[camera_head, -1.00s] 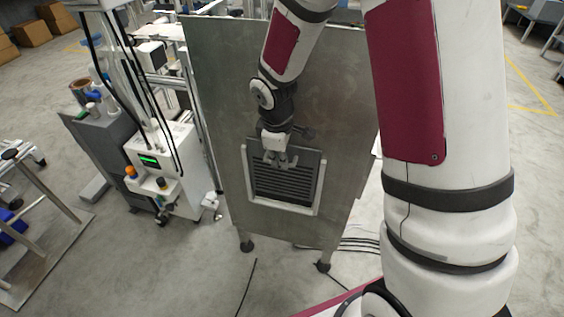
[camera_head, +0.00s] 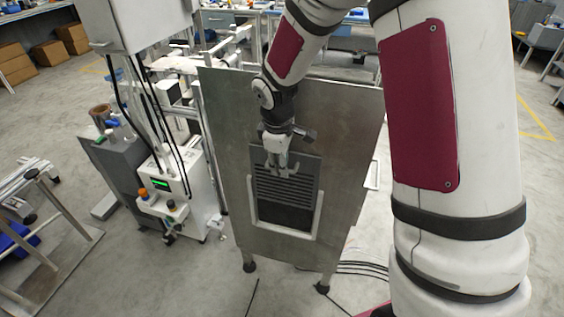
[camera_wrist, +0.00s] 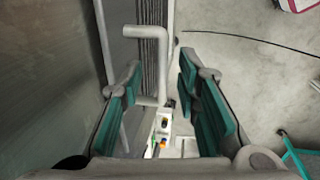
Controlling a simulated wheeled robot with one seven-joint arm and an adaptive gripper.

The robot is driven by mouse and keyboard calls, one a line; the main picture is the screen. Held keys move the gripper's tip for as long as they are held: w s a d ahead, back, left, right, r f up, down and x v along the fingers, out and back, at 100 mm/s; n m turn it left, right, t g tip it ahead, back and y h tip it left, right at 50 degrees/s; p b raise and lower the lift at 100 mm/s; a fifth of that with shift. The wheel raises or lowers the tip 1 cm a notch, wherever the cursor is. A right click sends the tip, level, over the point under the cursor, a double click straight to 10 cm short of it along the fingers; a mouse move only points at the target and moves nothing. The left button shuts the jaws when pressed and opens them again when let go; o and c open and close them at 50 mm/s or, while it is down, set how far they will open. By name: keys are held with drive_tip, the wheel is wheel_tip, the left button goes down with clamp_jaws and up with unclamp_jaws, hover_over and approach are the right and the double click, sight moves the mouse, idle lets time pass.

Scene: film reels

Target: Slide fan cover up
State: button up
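The slatted grey fan cover (camera_head: 285,190) is on the upright metal panel (camera_head: 345,130), inside a light U-shaped frame (camera_head: 316,215). A dark area (camera_head: 285,215) shows below its slats. My gripper (camera_head: 284,172) is at the cover's upper part. In the wrist view my gripper (camera_wrist: 160,95) is open, its green-padded fingers spread apart. A pale U-shaped bar (camera_wrist: 162,65) shows between them, in front of the slats (camera_wrist: 151,15). I cannot tell whether a finger touches it.
A white machine (camera_head: 172,185) with a green display and hoses stands left of the panel. A metal stand (camera_head: 60,215) is further left. Cables (camera_head: 355,268) lie on the floor near the panel's feet. Open floor lies to the right.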

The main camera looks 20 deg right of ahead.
wheel_tip(320, 180, up, 12)
drive_tip(key=s+a, duration=0.1)
drive_tip(key=s, duration=0.1)
drive_tip(key=shift+a+f, duration=0.15)
drive_tip(key=shift+a, duration=0.05)
drive_tip(key=shift+w+p, duration=0.1)
drive_tip(key=shift+p, duration=0.2)
drive_tip(key=r+p, duration=0.1)
drive_tip(key=p, duration=0.4)
drive_tip(key=s+p, duration=0.1)
drive_tip(key=p, duration=0.5)
drive_tip(key=shift+d+r, duration=0.15)
drive_tip(key=shift+r, duration=0.2)
drive_tip(key=shift+p, duration=0.35)
drive_tip(key=f, duration=0.4)
drive_tip(key=w+d+f, duration=0.1)
drive_tip(key=f, duration=0.4)
drive_tip(key=w+f+p, duration=0.1)
drive_tip(key=f, duration=0.4)
drive_tip(key=shift+w+d, duration=0.25)
drive_tip(key=shift+d, duration=0.05)
